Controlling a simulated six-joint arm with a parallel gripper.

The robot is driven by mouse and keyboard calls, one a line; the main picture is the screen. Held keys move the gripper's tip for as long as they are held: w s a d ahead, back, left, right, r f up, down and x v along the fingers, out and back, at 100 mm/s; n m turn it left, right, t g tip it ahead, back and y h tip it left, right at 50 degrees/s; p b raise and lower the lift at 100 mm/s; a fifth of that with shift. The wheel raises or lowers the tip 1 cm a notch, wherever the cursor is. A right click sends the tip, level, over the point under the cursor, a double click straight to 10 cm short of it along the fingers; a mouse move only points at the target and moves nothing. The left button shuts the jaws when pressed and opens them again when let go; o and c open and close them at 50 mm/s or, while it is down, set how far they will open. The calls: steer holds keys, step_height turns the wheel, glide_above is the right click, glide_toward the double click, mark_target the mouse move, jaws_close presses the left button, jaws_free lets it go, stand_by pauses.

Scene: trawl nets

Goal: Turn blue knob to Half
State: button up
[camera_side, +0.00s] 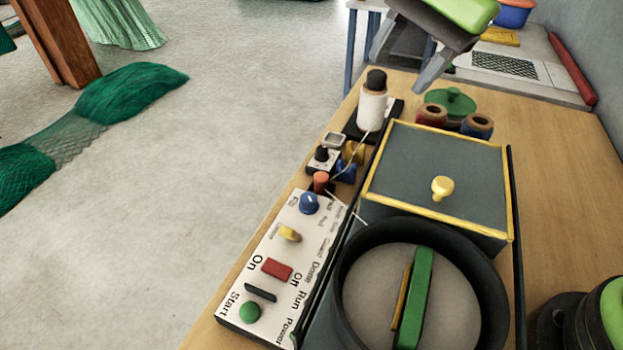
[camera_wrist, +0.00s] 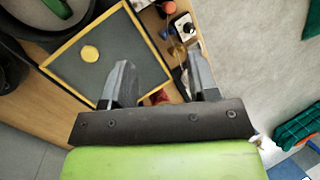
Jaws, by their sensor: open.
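The blue knob (camera_side: 309,203) is on the upper part of a white labelled control panel (camera_side: 262,243) in the side view. It has a pale pointer mark; the lettering around it is too small to read surely. My gripper (camera_side: 402,62) is at the top of the side view, above the far end of the table and well apart from the knob. Its two fingers are spread with nothing between them. In the wrist view my gripper (camera_wrist: 160,80) also shows its fingers apart. I do not make out the blue knob in the wrist view.
A yellow knob (camera_side: 289,234), a red switch (camera_side: 277,269) and a green button (camera_side: 250,312) share the panel. A thread spool (camera_side: 373,104) stands behind it. A yellow-rimmed grey box (camera_side: 410,165) and a round black-rimmed drum (camera_side: 350,290) stand to its right.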

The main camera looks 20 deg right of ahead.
mark_target(309, 196)
steer(key=w+a+f+m, duration=0.1)
steer(key=a+f, duration=0.2)
steer(key=f, duration=0.4)
steer(key=w+a+f+m+g, duration=0.1)
steer(key=a+f, duration=0.2)
steer(key=f, duration=0.4)
steer(key=w+a+f+m+g, duration=0.1)
steer(key=a+f+m, duration=0.1)
steer(key=a+f, duration=0.2)
step_height(309, 196, down, 3)
steer(key=shift+w+a+f, duration=0.1)
steer(key=shift+w, duration=0.05)
steer(key=c, duration=0.9)
